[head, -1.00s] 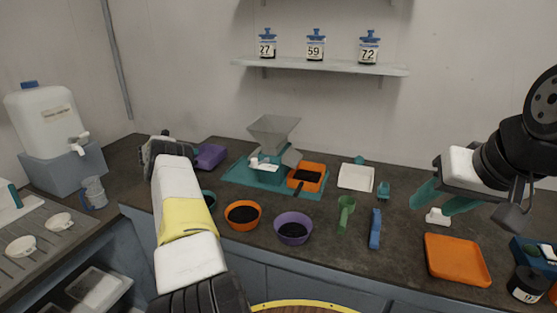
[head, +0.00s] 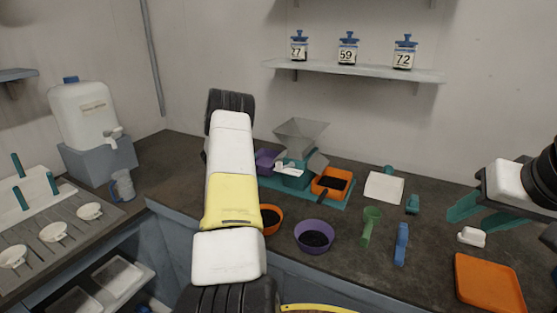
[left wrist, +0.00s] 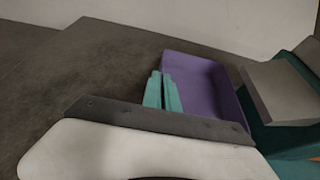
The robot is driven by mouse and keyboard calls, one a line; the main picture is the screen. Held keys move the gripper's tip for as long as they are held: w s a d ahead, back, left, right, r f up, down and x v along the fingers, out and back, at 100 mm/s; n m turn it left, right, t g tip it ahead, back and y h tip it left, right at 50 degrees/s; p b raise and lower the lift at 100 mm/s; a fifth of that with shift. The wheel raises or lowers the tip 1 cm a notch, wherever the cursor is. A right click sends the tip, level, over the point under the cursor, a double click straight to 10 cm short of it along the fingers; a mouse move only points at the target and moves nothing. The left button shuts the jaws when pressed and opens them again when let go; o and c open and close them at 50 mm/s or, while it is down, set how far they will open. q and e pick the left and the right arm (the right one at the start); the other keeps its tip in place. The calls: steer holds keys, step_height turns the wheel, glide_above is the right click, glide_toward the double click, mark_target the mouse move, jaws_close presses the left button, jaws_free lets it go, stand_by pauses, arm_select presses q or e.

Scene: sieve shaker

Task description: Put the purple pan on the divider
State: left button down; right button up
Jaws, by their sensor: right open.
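The purple pan (head: 265,160) is just left of the divider (head: 300,135), which has a grey hopper, a teal body and a teal base. My left arm hides part of the pan in the head view. In the left wrist view the pan (left wrist: 205,88) is seen from above, empty, close beside the divider's teal and grey side (left wrist: 285,90). My left gripper (left wrist: 163,92) has its teal fingers close together on the pan's left wall. I cannot tell whether the pan touches the base. My right gripper (head: 466,213) is open and empty above the counter at right.
An orange pan (head: 331,183) with dark grains is at the divider's right. An orange bowl (head: 270,219) and a purple bowl (head: 314,237) stand in front. A white tray (head: 384,187), green scoop (head: 370,226), blue brush-like tool (head: 401,243) and orange tray (head: 489,284) lie rightward.

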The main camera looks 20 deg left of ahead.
mark_target(258, 162)
arm_select(q)
steer(key=d, duration=0.3)
steer(key=shift+s+d+f, duration=0.15)
steer(key=shift+d+f, duration=0.25)
steer(key=shift+f, duration=0.35)
steer(key=shift+f, duration=0.1)
steer(key=c, duration=1.7)
jaws_free()
